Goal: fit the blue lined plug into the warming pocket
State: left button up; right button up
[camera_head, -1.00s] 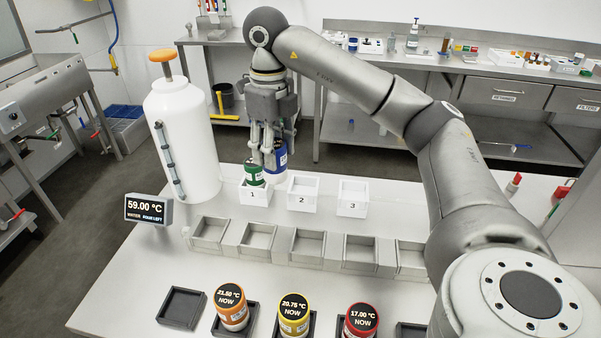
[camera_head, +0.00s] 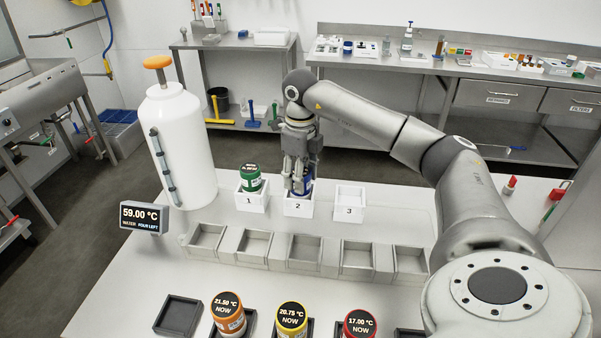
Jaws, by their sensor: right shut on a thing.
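My right gripper (camera_head: 298,188) is shut on a blue plug (camera_head: 307,172), upright at the white box marked 2 (camera_head: 298,208). The fingers hide much of the plug; its lower part appears inside the box, but I cannot tell whether it touches the bottom. A row of empty grey metal pockets (camera_head: 230,258) runs across the table in front of the white boxes. No label on them names a warming pocket. My left gripper is not in view.
A green-lidded jar (camera_head: 250,178) stands in box 1 (camera_head: 249,202); box 3 (camera_head: 349,207) is empty. The white tank (camera_head: 180,145) and a 59.00 °C display (camera_head: 144,218) stand left. Orange (camera_head: 228,315), yellow (camera_head: 291,320) and red (camera_head: 359,324) jars and an empty black tray (camera_head: 178,316) are in front.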

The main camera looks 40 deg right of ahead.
jog(key=o, duration=0.8)
jog(key=shift+f, duration=0.1)
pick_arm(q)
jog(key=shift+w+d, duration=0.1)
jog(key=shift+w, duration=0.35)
pick_arm(e)
jog(key=o, duration=0.4)
jog(key=shift+c, duration=0.2)
jog(key=shift+r, duration=0.2)
notch_tip(320, 180, up, 8)
jog(key=shift+f+b, duration=0.25)
jog(key=shift+b, duration=0.25)
pick_arm(q)
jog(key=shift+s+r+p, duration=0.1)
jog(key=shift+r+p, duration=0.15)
jog(key=shift+p, duration=0.5)
pick_arm(e)
notch_tip(320, 180, up, 4)
jog(key=shift+r, duration=0.2)
